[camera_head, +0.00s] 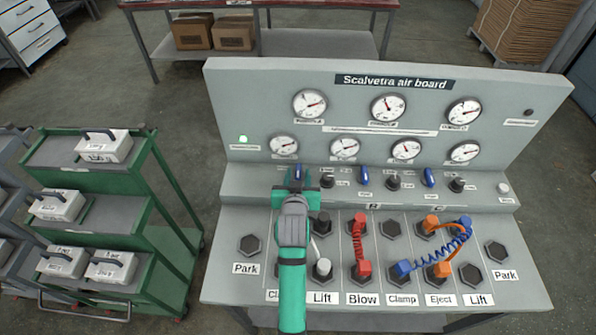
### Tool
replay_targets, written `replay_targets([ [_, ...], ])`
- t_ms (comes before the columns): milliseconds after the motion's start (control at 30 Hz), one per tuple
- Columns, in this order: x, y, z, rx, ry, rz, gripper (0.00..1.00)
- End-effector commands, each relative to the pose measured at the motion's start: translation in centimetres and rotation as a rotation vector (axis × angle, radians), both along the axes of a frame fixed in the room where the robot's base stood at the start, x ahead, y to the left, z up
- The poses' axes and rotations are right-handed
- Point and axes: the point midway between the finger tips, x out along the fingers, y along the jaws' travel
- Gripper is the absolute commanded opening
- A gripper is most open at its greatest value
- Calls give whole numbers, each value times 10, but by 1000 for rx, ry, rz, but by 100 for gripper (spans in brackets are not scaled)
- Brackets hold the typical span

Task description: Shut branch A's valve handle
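The grey air board (235,90) carries a row of blue valve handles on its ledge. The leftmost blue handle (298,171), in branch A's place, shows only its upper part, upright, just beyond my gripper. My teal gripper (298,183) is at this handle, reaching up from the bottom of the picture. The gripper hides the handle's lower part and the label below it. I cannot tell whether the fingers touch the handle or how far apart they are. The middle blue handle (364,177) stands above label B, and the right blue handle (429,177) above label C.
Black knobs (393,182) stand between the handles. Gauges (388,108) fill the upright panel. A green cart (155,190) with white boxes stands left.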

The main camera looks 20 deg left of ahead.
Motion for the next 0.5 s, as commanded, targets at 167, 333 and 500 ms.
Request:
replay_targets([
  [167, 17, 5, -7, 0, 0, 0, 34],
  [333, 22, 8, -10, -1, 0, 1, 34],
  [500, 23, 8, -10, 0, 0, 2, 34],
])
